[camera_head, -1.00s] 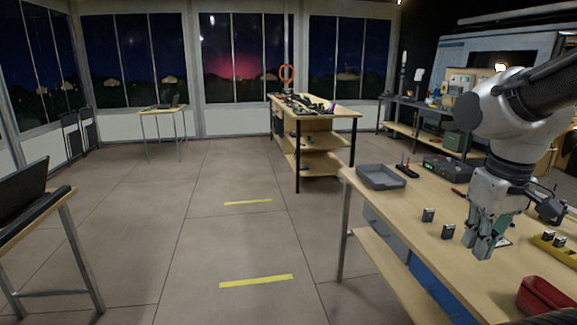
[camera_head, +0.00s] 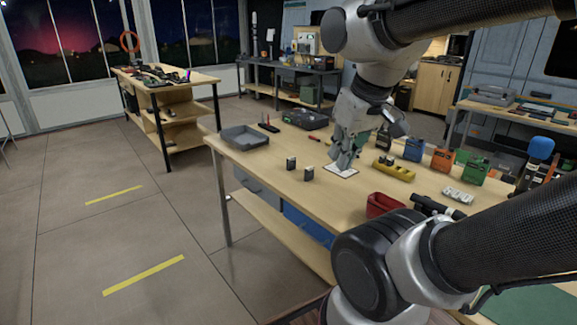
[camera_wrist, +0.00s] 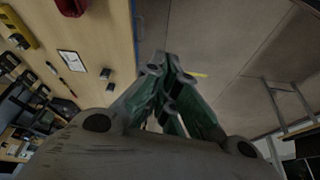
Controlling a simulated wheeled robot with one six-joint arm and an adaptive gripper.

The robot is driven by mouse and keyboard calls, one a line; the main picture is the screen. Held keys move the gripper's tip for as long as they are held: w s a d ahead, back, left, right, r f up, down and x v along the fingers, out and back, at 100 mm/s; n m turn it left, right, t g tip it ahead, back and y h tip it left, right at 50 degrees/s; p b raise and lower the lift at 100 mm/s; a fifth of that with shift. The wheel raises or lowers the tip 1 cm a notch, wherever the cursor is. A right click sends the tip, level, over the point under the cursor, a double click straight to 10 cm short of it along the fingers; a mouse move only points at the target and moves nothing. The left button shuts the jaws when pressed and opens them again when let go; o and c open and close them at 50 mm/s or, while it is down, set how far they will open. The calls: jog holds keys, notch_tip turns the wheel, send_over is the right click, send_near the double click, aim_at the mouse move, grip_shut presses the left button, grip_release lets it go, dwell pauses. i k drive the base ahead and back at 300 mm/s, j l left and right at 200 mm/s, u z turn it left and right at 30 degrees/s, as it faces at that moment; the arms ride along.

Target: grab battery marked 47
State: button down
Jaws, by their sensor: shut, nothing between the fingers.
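Two small dark batteries (camera_head: 291,163) (camera_head: 309,173) stand apart on the near left part of the wooden workbench (camera_head: 262,185). Their markings are too small to read, so I cannot tell which is 47. They also show in the wrist view as small dark blocks (camera_wrist: 105,73) (camera_wrist: 110,88). More small dark blocks (camera_head: 382,160) sit in the yellow holder (camera_head: 403,174). My gripper (camera_head: 343,165) is shut and empty, above the bench to the right of the two batteries. Its green-padded fingertips (camera_wrist: 163,62) meet in the wrist view.
A white card (camera_head: 341,171) lies by my gripper. A grey tray (camera_head: 244,137) is at the bench's left end, a red bin (camera_head: 384,205) at the near edge. Several coloured boxes (camera_head: 442,160) stand to the right. The floor (camera_head: 70,215) at left is open.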

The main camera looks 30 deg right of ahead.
aim_at(291, 161)
jog(key=i+j, duration=0.7)
jog(key=i, duration=0.15)
jog(key=i+j, duration=0.65)
jog(key=i, duration=0.2)
jog(key=i+z, duration=0.1)
jog(key=z, duration=0.3)
jog(key=j+z, duration=0.15)
jog(key=z, duration=0.2)
jog(key=i+j+z, duration=0.1)
jog(key=z, duration=0.3)
jog(key=j+z, duration=0.15)
jog(key=z, duration=0.2)
jog(key=i, duration=0.05)
